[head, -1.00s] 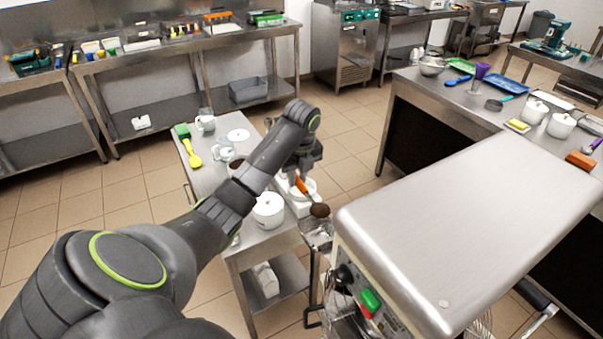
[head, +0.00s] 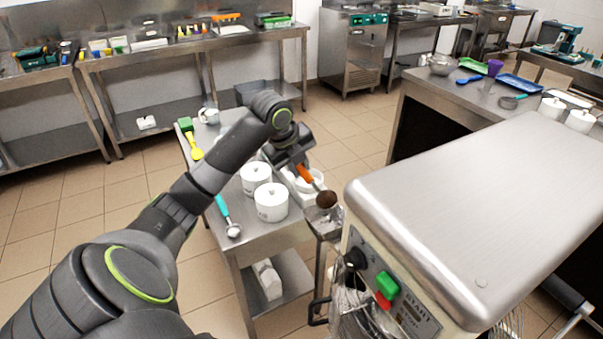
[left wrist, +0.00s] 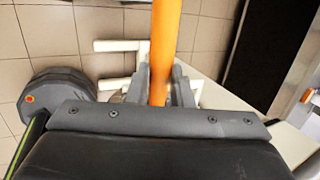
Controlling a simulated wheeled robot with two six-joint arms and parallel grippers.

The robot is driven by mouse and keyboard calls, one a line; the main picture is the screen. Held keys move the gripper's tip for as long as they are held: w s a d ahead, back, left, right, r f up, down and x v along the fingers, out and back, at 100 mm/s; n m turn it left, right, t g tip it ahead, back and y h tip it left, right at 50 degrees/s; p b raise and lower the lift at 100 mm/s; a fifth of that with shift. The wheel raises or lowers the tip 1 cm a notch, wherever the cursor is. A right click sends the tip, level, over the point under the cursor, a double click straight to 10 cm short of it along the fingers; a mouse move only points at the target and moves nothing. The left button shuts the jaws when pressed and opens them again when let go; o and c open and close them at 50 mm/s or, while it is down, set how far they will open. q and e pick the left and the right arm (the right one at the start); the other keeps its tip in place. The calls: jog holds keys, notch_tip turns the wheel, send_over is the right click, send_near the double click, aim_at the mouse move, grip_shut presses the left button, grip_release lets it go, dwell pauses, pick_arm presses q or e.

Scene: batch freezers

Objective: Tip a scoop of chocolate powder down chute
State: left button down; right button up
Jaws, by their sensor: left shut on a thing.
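My left gripper (head: 300,163) is shut on the orange handle of a scoop (head: 306,174). The scoop's bowl (head: 326,199) holds dark brown powder and is over the metal chute (head: 325,222) on the side of the batch freezer (head: 460,210). I cannot tell whether the bowl touches the chute. The orange handle (left wrist: 163,50) also runs up from the jaws in the left wrist view, where the bowl is out of sight. My right gripper is not in view.
White lidded pots (head: 271,203) and a turquoise-handled scoop (head: 228,216) are on the small steel table left of the freezer. A yellow scoop (head: 195,145) lies farther back. A counter with trays (head: 516,84) stands at the right. Open floor lies behind.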

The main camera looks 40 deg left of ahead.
pick_arm(q)
jog(key=shift+s+a+f+n+t+h+b, duration=0.15)
jog(key=shift+s+f+t+h+b, duration=0.3)
jog(key=shift+t+b, duration=1.15)
jog(key=shift+s+a+f+n+t+h+b, duration=0.15)
jog(key=shift+f+t+h+b, duration=0.25)
jog(key=shift+t+h+b, duration=1.1)
jog(key=shift+s+a+f+n+t+y+b, duration=0.15)
jog(key=shift+s+f+t+b, duration=0.55)
jog(key=shift+t, duration=1.6)
jog(key=shift+w+d+r, duration=0.1)
jog(key=shift+w+r, duration=0.2)
